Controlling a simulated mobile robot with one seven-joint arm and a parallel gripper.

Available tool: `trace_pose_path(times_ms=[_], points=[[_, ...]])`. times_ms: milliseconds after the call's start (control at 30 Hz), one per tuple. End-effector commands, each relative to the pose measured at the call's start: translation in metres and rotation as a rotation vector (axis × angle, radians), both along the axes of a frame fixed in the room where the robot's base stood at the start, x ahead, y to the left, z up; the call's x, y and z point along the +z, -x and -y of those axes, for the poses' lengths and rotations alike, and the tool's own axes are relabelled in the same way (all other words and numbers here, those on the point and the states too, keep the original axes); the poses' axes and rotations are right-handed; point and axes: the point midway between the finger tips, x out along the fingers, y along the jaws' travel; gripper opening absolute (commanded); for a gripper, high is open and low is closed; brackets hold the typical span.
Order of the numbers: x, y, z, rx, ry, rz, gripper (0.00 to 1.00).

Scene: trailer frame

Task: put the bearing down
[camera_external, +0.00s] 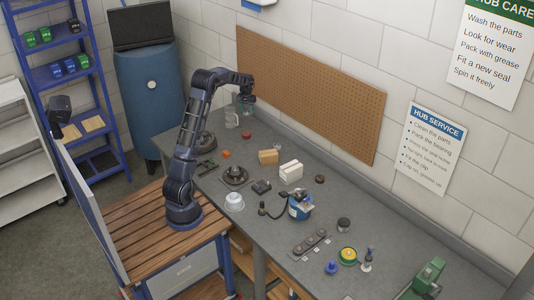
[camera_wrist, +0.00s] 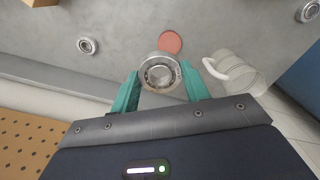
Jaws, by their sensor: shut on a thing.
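The bearing (camera_wrist: 160,74) is a metal ring with an open centre. It sits between the green fingertips of my gripper (camera_wrist: 161,84) in the wrist view, and the gripper is shut on it. In the external view my gripper (camera_external: 246,100) hangs over the far end of the grey workbench (camera_external: 275,232), near the white mug. I cannot make out the bearing there, and its height above the bench is hard to judge.
A white mug (camera_wrist: 236,70) stands close to the right finger. A red disc (camera_wrist: 171,42) lies just beyond the bearing. Another small ring-shaped part (camera_wrist: 87,46) lies to the left. A pegboard (camera_external: 310,90) hangs on the wall behind the bench.

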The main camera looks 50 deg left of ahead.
Motion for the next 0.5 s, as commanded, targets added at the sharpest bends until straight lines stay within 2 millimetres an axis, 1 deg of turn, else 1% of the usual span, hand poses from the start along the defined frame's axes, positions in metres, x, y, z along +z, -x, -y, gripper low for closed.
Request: trace_pose_path(times_ms=[33, 167, 200, 267, 300, 367, 400, 467, 500], points=[[0.000, -0.012, 0.022, -0.042, 0.000, 0.000, 0.19], [0.000, -0.036, 0.073, -0.140, 0.000, 0.000, 0.19], [0.000, -0.042, 0.089, -0.170, 0.000, 0.000, 0.19], [0.000, -0.051, 0.113, -0.216, 0.000, 0.000, 0.19], [0.000, -0.057, 0.129, -0.247, 0.001, -0.001, 0.19], [0.000, -0.064, 0.154, -0.291, 0.002, -0.001, 0.19], [0.000, -0.069, 0.170, -0.320, 0.001, 0.000, 0.19], [0.001, -0.075, 0.195, -0.365, 0.001, 0.000, 0.19], [0.001, -0.078, 0.210, -0.393, 0.001, 0.001, 0.19]])
